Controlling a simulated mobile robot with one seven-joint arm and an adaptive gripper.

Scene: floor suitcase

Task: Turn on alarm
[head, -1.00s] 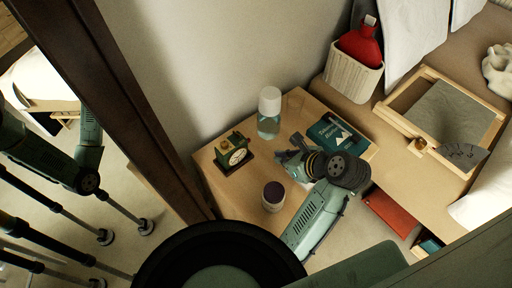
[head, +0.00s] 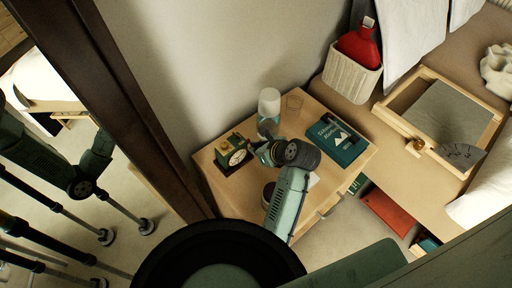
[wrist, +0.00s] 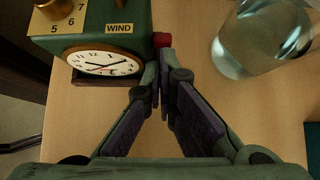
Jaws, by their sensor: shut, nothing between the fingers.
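The alarm clock (head: 233,153) is a green box with a white dial and brass parts on top, standing on the wooden nightstand (head: 212,178). In the wrist view the clock (wrist: 120,20) is at the upper left, with its dial, a "WIND" label and a red knob (wrist: 162,40) at its right side. My gripper (wrist: 161,70) is shut and empty. Its fingertips are right at the red knob; I cannot tell whether they touch it. In the head view my gripper (head: 258,151) is just right of the clock, its tips partly hidden by my wrist.
A clear bottle with a white cap (head: 269,105) stands close behind my gripper. A dark-topped jar (head: 268,192) is partly hidden by my arm. The bed frame is further right.

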